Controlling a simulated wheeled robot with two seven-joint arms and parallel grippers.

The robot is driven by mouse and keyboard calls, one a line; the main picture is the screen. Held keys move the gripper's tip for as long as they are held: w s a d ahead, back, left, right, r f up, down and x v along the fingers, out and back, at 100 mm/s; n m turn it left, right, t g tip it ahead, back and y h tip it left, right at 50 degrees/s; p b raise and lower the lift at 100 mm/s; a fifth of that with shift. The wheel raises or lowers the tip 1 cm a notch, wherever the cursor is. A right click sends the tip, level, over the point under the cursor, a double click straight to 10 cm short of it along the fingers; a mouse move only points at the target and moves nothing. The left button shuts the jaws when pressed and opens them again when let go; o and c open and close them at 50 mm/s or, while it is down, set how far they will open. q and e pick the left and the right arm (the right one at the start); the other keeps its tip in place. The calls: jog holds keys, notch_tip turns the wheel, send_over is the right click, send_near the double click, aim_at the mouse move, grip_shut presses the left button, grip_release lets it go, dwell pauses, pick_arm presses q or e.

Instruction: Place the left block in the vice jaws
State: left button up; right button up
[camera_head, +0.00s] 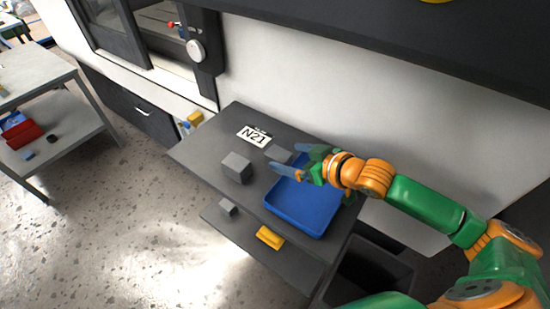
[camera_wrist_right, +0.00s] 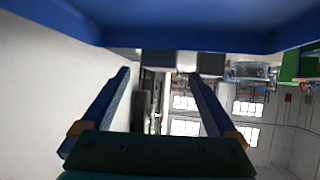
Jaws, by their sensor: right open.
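A grey block (camera_head: 236,168), the left one, stands on the dark table (camera_head: 205,150). A second grey block (camera_head: 279,154) sits to its right, beside the blue tray (camera_head: 310,207) and partly behind my right gripper. My right gripper (camera_head: 284,156) is open and empty, above the tray's far left part, fingers pointing left. In the right wrist view, its two blue fingers (camera_wrist_right: 160,75) are spread, with grey blocks (camera_wrist_right: 211,63) beyond the tips. That view looks upside down. I cannot make out vice jaws. My left gripper is out of view.
A lower shelf holds a small grey block (camera_head: 228,207) and a yellow block (camera_head: 270,237). A white label (camera_head: 254,136) reading N21 lies at the back. A machine with a dark-framed window (camera_head: 150,35) stands behind. A grey side table (camera_head: 40,80) is at far left; floor between is clear.

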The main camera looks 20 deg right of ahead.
aim_at(284, 158)
jog(key=shift+x, duration=1.25)
grip_shut()
jog(key=shift+r, duration=0.1)
notch_tip(284, 158, up, 10)
jog(key=s+f+n+g+y, duration=0.1)
jog(key=s+n+g+y, duration=0.2)
jog(key=s, duration=1.3)
jog(key=n+y, duration=0.1)
jog(key=n, duration=0.1)
jog(key=shift+s+f+n+g, duration=0.2)
jog(key=shift+f+n+g, duration=0.1)
jog(key=shift+f+g, duration=0.1)
jog(key=shift+w+r, duration=0.1)
jog(key=shift+r, duration=0.05)
